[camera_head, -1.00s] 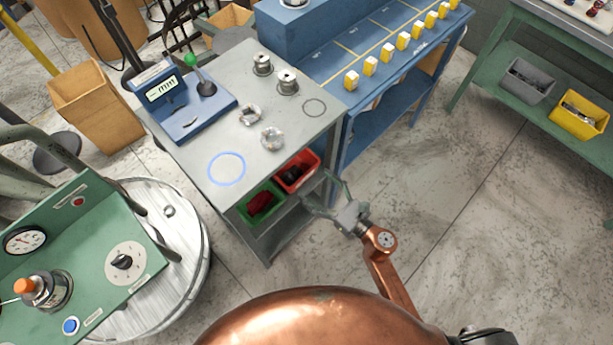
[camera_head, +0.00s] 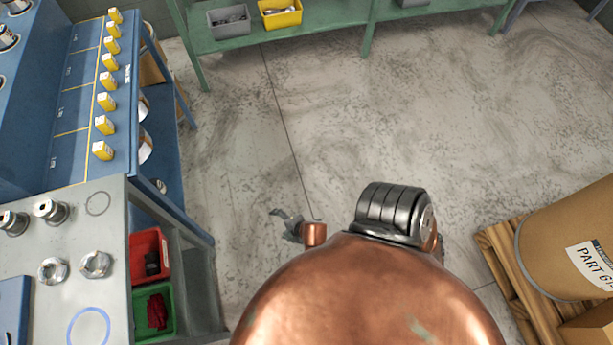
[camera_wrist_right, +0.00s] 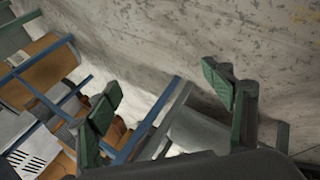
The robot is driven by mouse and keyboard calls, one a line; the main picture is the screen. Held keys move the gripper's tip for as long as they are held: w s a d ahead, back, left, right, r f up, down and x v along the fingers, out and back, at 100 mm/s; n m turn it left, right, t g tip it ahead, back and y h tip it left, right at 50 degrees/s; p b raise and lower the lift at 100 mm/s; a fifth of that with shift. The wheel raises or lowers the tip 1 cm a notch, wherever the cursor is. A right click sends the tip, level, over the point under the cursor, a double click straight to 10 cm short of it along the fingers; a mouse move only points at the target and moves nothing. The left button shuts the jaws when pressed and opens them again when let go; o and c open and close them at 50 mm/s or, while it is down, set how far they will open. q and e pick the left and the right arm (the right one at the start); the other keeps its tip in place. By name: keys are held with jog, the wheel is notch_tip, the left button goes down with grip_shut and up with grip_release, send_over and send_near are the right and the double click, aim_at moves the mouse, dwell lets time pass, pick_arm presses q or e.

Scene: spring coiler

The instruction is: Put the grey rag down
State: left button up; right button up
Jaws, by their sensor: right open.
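I cannot make out a grey rag in either view. My right gripper (camera_head: 287,222) is small in the head view, just left of my copper-coloured body, over the floor and to the right of the grey workbench (camera_head: 80,215). It is mostly hidden there. In the right wrist view its two green-padded fingers (camera_wrist_right: 168,105) stand wide apart with nothing between them. My left gripper is out of view. A dark red cloth-like thing (camera_head: 157,311) lies in the green bin (camera_head: 140,325) under the bench top.
The bench top holds several metal parts and a blue ring mark (camera_head: 88,325). A red bin (camera_head: 139,262) sits beneath. A blue bench (camera_head: 75,160) carries yellow blocks. A pallet (camera_head: 500,265) with a brown drum (camera_head: 560,235) stands right. The floor between is clear.

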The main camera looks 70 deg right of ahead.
jog(key=s+a+f+m+g+y, duration=0.1)
jog(key=s+f+m+g, duration=0.3)
jog(key=s, duration=0.8)
jog(key=s+a+f+m+g, duration=0.2)
jog(key=s+f+m, duration=0.4)
jog(key=s, duration=0.7)
jog(key=shift+s+m+g+y, duration=0.15)
jog(key=shift+m+g+y, duration=0.25)
jog(key=shift+g, duration=0.5)
pick_arm(q)
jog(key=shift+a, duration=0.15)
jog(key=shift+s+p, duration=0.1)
jog(key=shift+p, duration=0.35)
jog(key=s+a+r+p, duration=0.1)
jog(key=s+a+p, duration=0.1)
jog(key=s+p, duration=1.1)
jog(key=p, duration=0.4)
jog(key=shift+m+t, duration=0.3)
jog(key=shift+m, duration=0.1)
pick_arm(e)
jog(key=s+d, duration=0.2)
jog(key=s, duration=1.1)
jog(key=shift+r+n+t, duration=0.4)
jog(key=shift+r, duration=0.05)
